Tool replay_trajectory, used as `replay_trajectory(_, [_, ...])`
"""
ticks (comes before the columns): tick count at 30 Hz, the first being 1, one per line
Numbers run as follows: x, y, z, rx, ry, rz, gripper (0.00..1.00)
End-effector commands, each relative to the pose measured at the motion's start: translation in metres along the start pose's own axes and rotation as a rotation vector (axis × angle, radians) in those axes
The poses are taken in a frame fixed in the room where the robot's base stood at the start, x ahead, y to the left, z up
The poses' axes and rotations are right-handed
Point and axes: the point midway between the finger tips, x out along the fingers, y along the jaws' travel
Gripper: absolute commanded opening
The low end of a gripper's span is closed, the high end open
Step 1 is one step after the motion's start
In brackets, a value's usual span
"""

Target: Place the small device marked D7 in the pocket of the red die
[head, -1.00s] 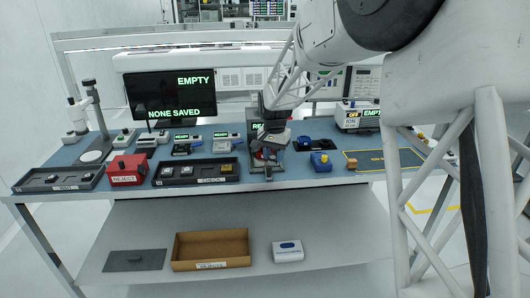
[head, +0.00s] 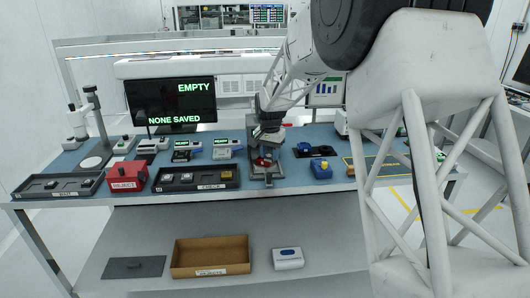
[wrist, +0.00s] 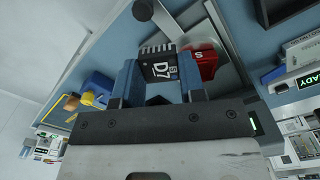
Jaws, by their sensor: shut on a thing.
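My gripper (wrist: 160,82) is shut on the small black device marked D7 (wrist: 158,66), with one finger on each side of it and its marked face towards the wrist camera. The red die (wrist: 205,62), marked S, shows just beyond and to the right of the device in the wrist view. In the head view, my gripper (head: 268,138) is above the red die (head: 262,162), which sits in a grey metal fixture (head: 268,181) at the bench's front edge. The device is too small to make out there. The die's pocket is not clearly visible.
A WAIT tray (head: 33,194), a red REJECT box (head: 125,187) and a CHECK tray (head: 195,188) stand left of the fixture. A blue and yellow unit (head: 321,170) stands close on its right. A monitor (head: 170,101) rises behind.

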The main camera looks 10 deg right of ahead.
Motion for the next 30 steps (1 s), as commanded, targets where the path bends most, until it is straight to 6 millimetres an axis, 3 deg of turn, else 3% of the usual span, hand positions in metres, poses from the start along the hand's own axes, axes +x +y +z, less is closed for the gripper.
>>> replay_trajectory(18, [0.008, -0.044, -0.065, 0.000, 0.000, 0.000, 0.16])
replay_trajectory(30, [0.009, -0.052, -0.076, 0.000, 0.000, 0.000, 0.16])
